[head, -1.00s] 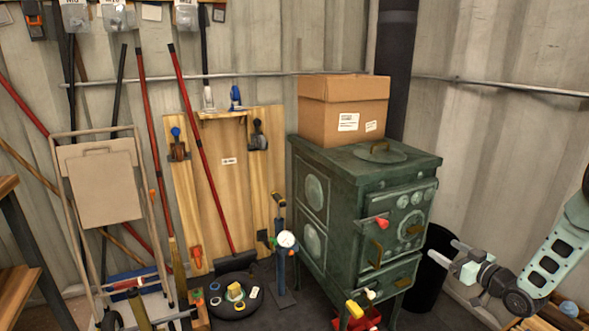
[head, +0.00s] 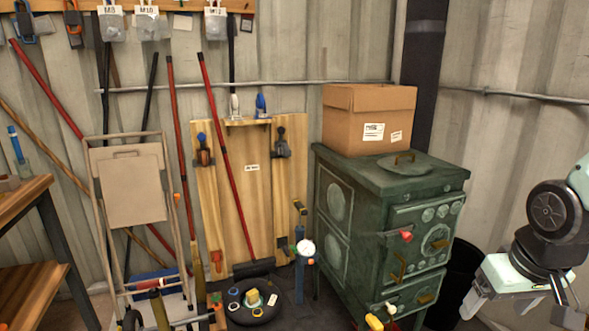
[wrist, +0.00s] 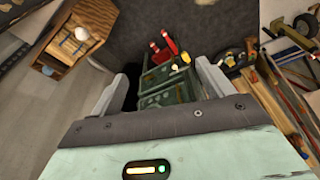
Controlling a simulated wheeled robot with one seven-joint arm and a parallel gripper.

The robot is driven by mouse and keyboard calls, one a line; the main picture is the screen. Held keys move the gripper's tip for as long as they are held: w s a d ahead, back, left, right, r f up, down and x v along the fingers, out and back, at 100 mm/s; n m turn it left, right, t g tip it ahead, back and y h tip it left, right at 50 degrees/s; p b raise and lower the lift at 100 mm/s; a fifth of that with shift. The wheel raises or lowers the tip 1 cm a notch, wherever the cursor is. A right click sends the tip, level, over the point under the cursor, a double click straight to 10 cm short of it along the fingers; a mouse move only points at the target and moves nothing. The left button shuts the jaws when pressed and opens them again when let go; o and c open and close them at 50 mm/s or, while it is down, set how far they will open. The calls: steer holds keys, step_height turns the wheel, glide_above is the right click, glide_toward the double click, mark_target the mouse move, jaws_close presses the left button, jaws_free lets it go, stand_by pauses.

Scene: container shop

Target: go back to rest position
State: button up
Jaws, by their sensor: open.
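My gripper (wrist: 160,70) is open and empty in the wrist view, its two grey fingers spread wide. In the head view my gripper's pale green hand (head: 510,276) is at the lower right, beside the green stove (head: 378,205) and apart from it. Its fingers are only partly seen there. In the wrist view the stove (wrist: 165,80) shows beyond and between the fingers.
A cardboard box (head: 368,115) stands on the stove. A dark bin (head: 462,270) stands between stove and hand. A folding cart (head: 127,190), long-handled tools, and a black round tray (head: 240,315) fill the left and middle. A wooden bench (head: 25,200) is at far left.

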steer(key=s+a+r+n+g, duration=0.15)
steer(key=s+a+n, duration=0.25)
steer(key=s+a, duration=0.4)
steer(key=s+a+r+n+g, duration=0.15)
steer(key=s+a+n, duration=0.35)
steer(key=a, duration=0.6)
step_height(320, 180, up, 21)
steer(key=m+p, duration=0.1)
steer(key=p, duration=2.1)
steer(key=shift+s+d+r+y, duration=0.2)
steer(key=shift+s+d+y, duration=0.1)
steer(key=shift+s, duration=0.15)
